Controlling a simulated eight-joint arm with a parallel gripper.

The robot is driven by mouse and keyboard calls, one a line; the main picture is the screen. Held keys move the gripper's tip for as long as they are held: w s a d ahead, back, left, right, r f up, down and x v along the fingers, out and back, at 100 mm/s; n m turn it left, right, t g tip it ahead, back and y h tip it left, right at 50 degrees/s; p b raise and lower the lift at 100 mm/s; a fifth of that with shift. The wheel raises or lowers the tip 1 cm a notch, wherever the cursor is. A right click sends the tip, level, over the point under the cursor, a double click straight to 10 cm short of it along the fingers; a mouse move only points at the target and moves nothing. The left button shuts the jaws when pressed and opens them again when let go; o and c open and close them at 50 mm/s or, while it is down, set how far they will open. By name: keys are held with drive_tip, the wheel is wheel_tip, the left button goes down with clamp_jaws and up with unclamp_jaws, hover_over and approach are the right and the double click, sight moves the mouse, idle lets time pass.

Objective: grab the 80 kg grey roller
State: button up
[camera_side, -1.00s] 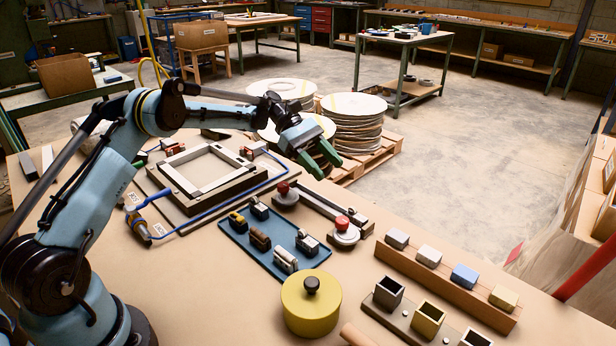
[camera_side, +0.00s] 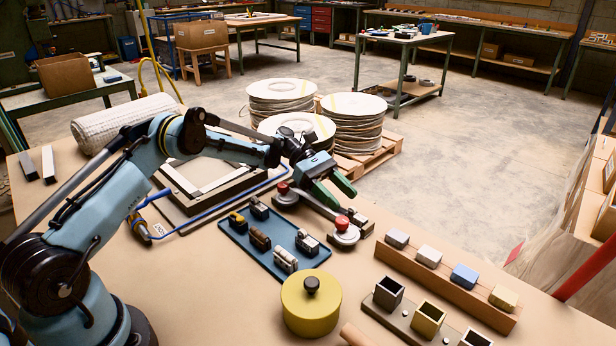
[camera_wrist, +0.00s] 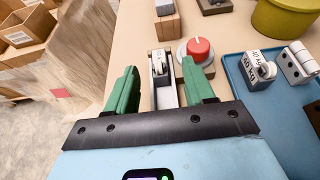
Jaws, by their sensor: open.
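Several rollers lie on a blue tray (camera_side: 268,262) in the side view. Among the grey ones are one at the tray's far corner (camera_side: 259,207), one at its right (camera_side: 307,242) and one at its near edge (camera_side: 286,260). I cannot tell which is the 80 kg roller. My gripper (camera_side: 337,191) is open and empty, above and beyond the tray. Its green fingers (camera_wrist: 160,78) straddle a metal rail in the wrist view.
A red knob (camera_side: 343,222) stands by the rail (camera_side: 322,207), close to my gripper; another red knob (camera_side: 284,188) is farther left. A yellow lidded pot (camera_side: 311,303) stands near the tray. A brown block rack (camera_side: 450,283) lies to the right.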

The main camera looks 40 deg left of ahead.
sight(353, 208)
drive_tip(key=x, duration=0.5)
drive_tip(key=shift+w+a+f, duration=0.1)
drive_tip(key=shift+w+f, duration=0.05)
drive_tip(key=shift+f, duration=0.1)
clamp_jaws()
drive_tip(key=shift+r, duration=0.1)
